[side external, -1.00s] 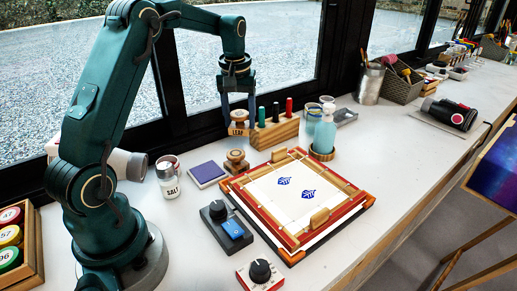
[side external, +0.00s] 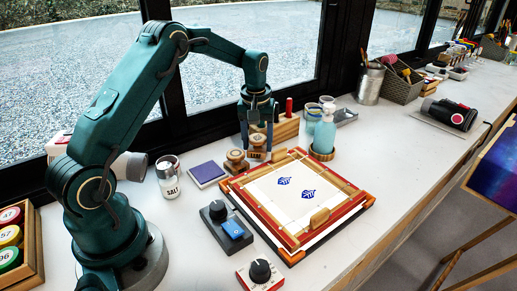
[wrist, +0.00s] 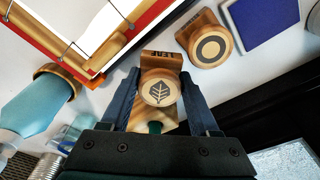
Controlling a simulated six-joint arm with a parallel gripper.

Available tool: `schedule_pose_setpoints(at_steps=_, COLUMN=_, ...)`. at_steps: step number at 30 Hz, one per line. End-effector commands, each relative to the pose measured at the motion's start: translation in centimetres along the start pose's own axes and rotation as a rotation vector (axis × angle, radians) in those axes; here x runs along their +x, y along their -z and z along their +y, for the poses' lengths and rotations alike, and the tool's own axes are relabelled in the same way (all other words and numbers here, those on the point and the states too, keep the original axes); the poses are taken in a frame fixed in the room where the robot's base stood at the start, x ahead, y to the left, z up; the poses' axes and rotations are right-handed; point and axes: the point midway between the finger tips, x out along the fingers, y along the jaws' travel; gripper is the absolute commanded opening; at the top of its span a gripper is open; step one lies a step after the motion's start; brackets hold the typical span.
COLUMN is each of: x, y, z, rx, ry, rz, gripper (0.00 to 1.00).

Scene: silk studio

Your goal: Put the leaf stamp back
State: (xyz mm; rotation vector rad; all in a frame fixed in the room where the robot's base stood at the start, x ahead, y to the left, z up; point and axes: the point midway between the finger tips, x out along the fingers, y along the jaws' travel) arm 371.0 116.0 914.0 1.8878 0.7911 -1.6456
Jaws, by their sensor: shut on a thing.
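The leaf stamp (side external: 257,153), a wooden block with LEAF on its side and a leaf mark on its round knob, is between my gripper's fingers (side external: 257,142). In the wrist view the leaf stamp (wrist: 160,90) sits between both fingers, and my gripper (wrist: 166,98) is shut on it. I cannot tell whether its base touches the table. A second wooden stamp (side external: 236,161) with a ring mark (wrist: 208,46) stands on the table just left of it in the side view, apart from it. The wooden rack (side external: 287,130) is right behind, partly hidden by my gripper.
The silk frame (side external: 352,222) with two blue prints lies in front. A purple ink pad (side external: 208,174) and salt shaker (side external: 168,180) stand to the left. A blue bottle (side external: 324,135) in a wooden ring stands to the right. Dials sit at the front.

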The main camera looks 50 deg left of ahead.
Motion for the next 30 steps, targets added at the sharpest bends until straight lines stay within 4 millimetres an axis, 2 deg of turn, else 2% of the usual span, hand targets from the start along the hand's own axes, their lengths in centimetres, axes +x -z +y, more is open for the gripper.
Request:
schedule_pose_setpoints(at_steps=14, x=1.1, y=-0.1, z=0.0, rx=0.000, ry=0.000, rz=0.000, gripper=0.26)
schedule_pose_setpoints(at_steps=15, x=1.1, y=-0.2, z=0.0, rx=0.000, ry=0.000, rz=0.000, gripper=0.77)
schedule_pose_setpoints(at_steps=16, x=1.1, y=-0.2, z=0.0, rx=0.000, ry=0.000, rz=-0.001, gripper=0.89)
schedule_pose_setpoints(at_steps=17, x=1.1, y=-0.2, z=0.0, rx=0.000, ry=0.000, rz=-0.001, gripper=0.92)
schedule_pose_setpoints(at_steps=26, x=1.0, y=-0.1, z=0.0, rx=0.000, ry=0.000, rz=0.000, gripper=0.92)
schedule_pose_setpoints(at_steps=30, x=0.1, y=0.0, z=0.0, rx=0.000, ry=-0.001, rz=0.002, gripper=0.92)
